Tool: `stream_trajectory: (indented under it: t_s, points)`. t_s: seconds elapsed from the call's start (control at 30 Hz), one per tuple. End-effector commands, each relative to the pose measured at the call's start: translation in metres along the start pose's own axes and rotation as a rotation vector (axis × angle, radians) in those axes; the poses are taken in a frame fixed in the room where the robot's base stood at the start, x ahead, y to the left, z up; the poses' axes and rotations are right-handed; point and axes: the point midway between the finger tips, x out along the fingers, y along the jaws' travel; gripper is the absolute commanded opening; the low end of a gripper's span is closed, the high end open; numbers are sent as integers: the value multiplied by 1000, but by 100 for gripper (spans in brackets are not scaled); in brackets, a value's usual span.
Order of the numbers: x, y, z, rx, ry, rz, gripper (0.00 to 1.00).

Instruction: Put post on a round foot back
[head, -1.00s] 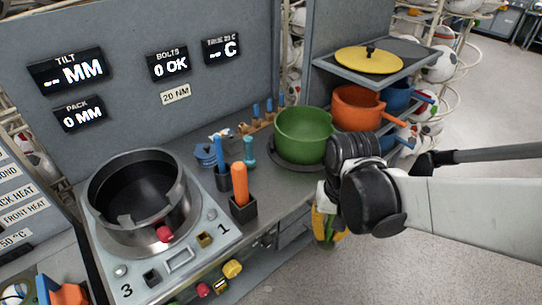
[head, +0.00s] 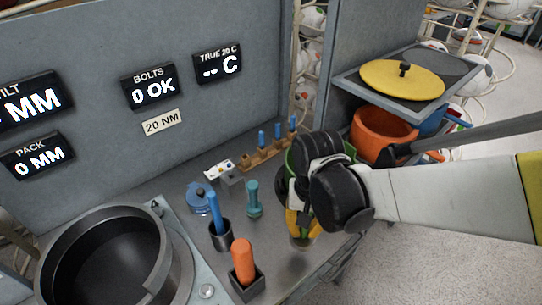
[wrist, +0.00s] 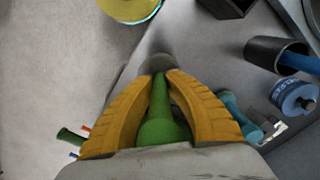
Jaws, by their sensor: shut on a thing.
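My gripper (head: 301,228) is shut on a green post (wrist: 163,125), which runs between the two yellow fingers in the wrist view. A grey round foot (wrist: 158,63) shows at the post's far end, just beyond the fingertips. In the head view the foot (head: 302,241) shows below the fingers, near the front edge of the grey worktop (head: 280,265). I cannot tell whether it touches the worktop. Most of the post is hidden by my gripper in the head view.
A teal post-like bolt (head: 254,200), a blue-handled tool in a dark cup (head: 220,236) and an orange handle in a square holder (head: 244,265) stand left of my gripper. An orange pot (head: 382,133) sits on the right shelf.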

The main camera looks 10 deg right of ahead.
Motion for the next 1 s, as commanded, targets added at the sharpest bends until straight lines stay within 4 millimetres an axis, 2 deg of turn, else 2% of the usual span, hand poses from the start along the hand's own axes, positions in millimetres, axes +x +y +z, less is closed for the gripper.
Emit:
stream_trajectory:
  t_s: [0.03,0.1,0.3,0.43,0.63,0.97,1.0]
  points:
    - [12,-12,-4,-6,0,0,0]
    - [20,-26,-9,-5,0,0,0]
    - [31,-48,-16,-2,0,0,0]
    - [39,-50,-17,0,0,0,0]
    - [70,-49,-17,0,0,0,0]
    - [73,-49,-17,0,0,0,0]
    - [74,-49,-17,0,0,0,18]
